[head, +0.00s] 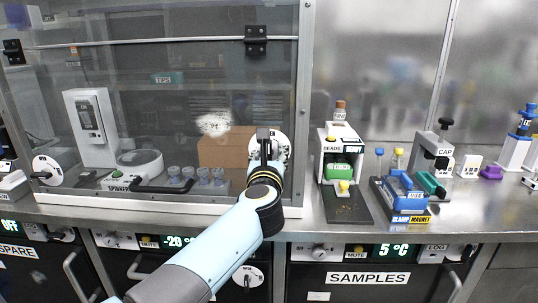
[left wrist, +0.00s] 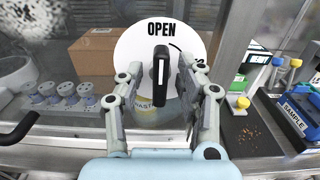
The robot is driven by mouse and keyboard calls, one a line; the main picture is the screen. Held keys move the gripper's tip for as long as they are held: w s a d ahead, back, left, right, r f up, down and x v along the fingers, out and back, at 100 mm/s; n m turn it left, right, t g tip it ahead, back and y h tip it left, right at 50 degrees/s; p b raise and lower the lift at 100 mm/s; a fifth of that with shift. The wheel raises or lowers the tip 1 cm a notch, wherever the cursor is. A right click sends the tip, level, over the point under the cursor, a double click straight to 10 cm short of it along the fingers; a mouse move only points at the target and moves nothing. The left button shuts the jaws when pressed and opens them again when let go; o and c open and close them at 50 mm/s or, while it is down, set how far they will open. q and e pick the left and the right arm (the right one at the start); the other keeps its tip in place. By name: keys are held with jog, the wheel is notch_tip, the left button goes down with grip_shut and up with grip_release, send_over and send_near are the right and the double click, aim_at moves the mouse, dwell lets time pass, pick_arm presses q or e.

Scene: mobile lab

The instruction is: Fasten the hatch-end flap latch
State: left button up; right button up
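The flap latch at the right end of the hatch is a round white dial (left wrist: 137,48) with a black handle (left wrist: 161,72). The handle stands upright, its upper end below the word OPEN. A curved black mark and partly hidden lettering show on the dial's right side. In the head view, the dial (head: 281,145) is partly covered by my left arm. My left gripper (left wrist: 160,85) is open, with one finger on each side of the handle. Gaps show between fingers and handle in the left wrist view. My right gripper is out of view.
A similar dial (head: 46,170) is at the hatch's left end. A black bar handle (head: 152,187) runs along the flap's lower part.

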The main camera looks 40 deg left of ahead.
pick_arm(q)
jog(key=c, duration=0.7)
grip_shut()
